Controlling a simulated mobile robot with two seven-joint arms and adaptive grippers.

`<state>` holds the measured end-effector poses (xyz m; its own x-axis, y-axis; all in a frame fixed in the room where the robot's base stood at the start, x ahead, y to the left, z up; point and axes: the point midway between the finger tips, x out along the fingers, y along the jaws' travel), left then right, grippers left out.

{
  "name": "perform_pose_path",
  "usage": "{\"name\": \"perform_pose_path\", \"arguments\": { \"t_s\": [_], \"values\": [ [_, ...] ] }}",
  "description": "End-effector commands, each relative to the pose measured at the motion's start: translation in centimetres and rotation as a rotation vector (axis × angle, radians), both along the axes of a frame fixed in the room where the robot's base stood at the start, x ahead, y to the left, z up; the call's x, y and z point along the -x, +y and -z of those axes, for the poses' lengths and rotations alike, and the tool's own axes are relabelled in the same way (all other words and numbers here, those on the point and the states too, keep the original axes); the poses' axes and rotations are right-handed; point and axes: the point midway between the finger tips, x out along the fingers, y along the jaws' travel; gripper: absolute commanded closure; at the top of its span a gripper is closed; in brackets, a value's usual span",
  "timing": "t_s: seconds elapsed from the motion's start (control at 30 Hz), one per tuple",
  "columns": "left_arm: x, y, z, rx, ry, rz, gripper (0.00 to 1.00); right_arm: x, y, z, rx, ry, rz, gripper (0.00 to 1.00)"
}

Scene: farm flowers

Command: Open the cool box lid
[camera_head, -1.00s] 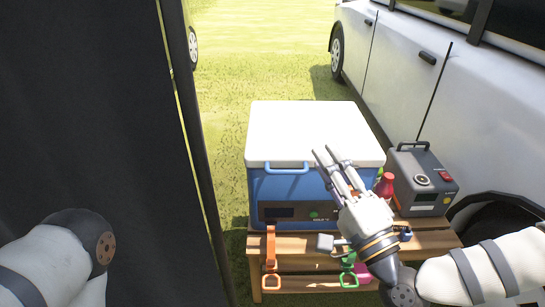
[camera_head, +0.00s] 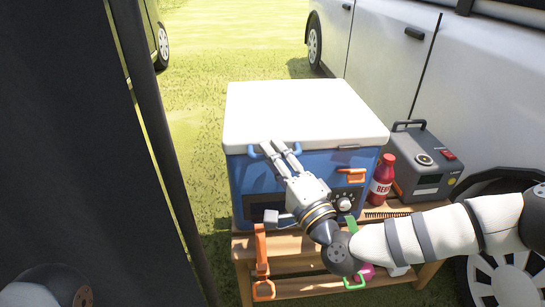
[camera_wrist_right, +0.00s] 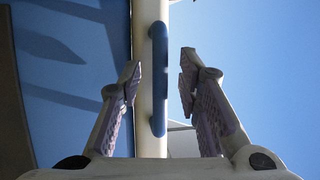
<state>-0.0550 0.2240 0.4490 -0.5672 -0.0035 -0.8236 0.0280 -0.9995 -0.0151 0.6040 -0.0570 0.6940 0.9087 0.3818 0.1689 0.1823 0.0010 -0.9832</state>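The blue cool box (camera_head: 237,190) stands on a wooden bench, and its white lid (camera_head: 300,108) is shut. A blue handle (camera_head: 257,151) is on the lid's front edge. My right gripper (camera_head: 279,148) is at this handle, partly covering it in the head view. In the right wrist view the blue handle (camera_wrist_right: 158,80) lies between the two spread fingers of my right gripper (camera_wrist_right: 160,80), with gaps on both sides. An orange latch (camera_head: 351,175) is on the box's front right. Only part of my left arm shows at the lower left; its gripper is out of view.
A red bottle (camera_head: 382,180) and a grey power unit (camera_head: 425,165) stand right of the box on the wooden bench (camera_head: 300,258). Orange and green straps hang at the bench front. A dark tent wall (camera_head: 60,150) is at left, a white van (camera_head: 480,95) at right.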

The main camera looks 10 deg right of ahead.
Motion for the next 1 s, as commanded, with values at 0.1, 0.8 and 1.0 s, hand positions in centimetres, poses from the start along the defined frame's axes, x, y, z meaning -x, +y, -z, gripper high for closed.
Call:
{"name": "perform_pose_path", "arguments": {
  "t_s": [0.1,0.8,1.0],
  "values": [
    [0.0,0.0,0.1,0.0,0.001,0.0,0.47,-0.8,0.4,-0.2,-0.001,-0.001,0.0,0.69],
    [-0.1,0.0,-0.3,0.0,-0.004,0.0,0.47,-0.8,0.4,-0.7,0.0,0.005,-0.001,1.0],
    [-1.3,0.0,-3.1,0.0,-0.043,0.0,0.47,-1.1,0.4,-4.6,0.0,0.063,-0.001,1.0]
  ]
}}
